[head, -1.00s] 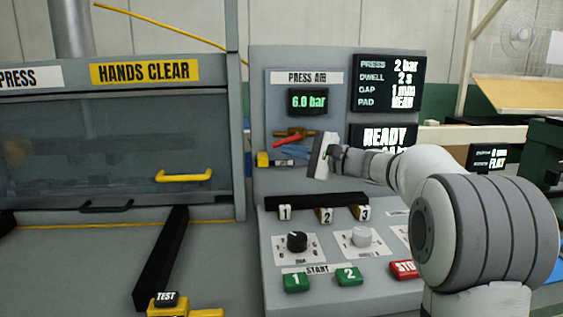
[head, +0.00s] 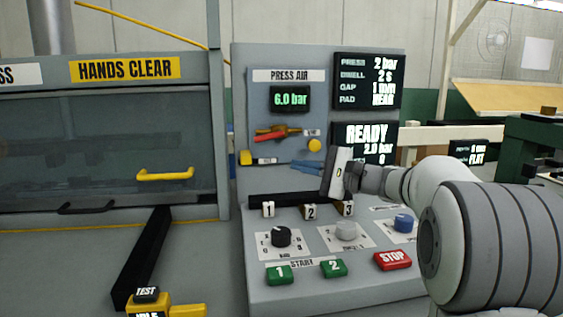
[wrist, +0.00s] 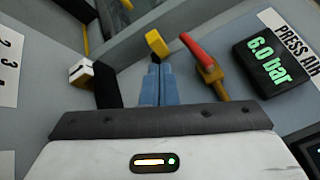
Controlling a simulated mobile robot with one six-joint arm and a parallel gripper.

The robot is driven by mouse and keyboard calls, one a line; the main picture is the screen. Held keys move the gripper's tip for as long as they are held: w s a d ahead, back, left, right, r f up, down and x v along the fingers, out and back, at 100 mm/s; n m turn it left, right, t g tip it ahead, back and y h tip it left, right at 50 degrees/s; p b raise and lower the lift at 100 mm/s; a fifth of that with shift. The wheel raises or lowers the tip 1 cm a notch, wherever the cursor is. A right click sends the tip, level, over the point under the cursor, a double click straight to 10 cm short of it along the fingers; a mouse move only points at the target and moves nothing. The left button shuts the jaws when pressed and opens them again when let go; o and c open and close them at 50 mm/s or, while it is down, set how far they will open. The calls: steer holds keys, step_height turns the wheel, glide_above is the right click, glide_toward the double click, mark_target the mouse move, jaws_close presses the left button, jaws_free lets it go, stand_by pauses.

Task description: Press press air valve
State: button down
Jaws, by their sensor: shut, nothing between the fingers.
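The press air valve has a red handle (head: 270,137) and a brass body, on the grey panel below the 6.0 bar display (head: 290,98). In the wrist view the red handle (wrist: 197,51) slants at the upper right, with the brass body (wrist: 212,78) below it. My gripper (head: 293,164) has blue fingers, shut together and empty. It is below the valve in the head view, apart from it. In the wrist view the fingertips (wrist: 160,66) point at a yellow-ended black part (wrist: 157,42), left of the valve; whether they touch it is unclear.
A yellow-ended black part (head: 246,157) and a round yellow knob (head: 314,146) sit near the valve. Below are a black bar (head: 285,200), dials, green start buttons (head: 279,274) and a red STOP button (head: 392,260). A clear guard with a yellow handle (head: 165,175) stands left.

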steer(key=shift+v, duration=1.55)
steer(key=shift+a+r, duration=0.1)
steer(key=shift+a, duration=0.05)
steer(key=s+a+f+n+g+h+p, duration=0.1)
steer(key=s+n+g+h+p, duration=0.1)
steer(key=s+p, duration=0.3)
steer(key=s+a+f+n+g+h+p, duration=0.1)
steer(key=s+h+p, duration=0.3)
steer(key=s, duration=0.5)
steer(key=s+a+f+n+g+h+p, duration=0.1)
steer(key=s+a+n+g+h+p, duration=0.2)
steer(key=s+p, duration=0.4)
steer(key=shift+f+g+h, duration=0.1)
steer(key=shift+g+h, duration=0.4)
steer(key=shift+g, duration=0.1)
steer(key=s+d+n+h+p, duration=0.5)
steer(key=s+d+h+p, duration=0.1)
steer(key=s, duration=0.3)
steer(key=shift+d, duration=0.25)
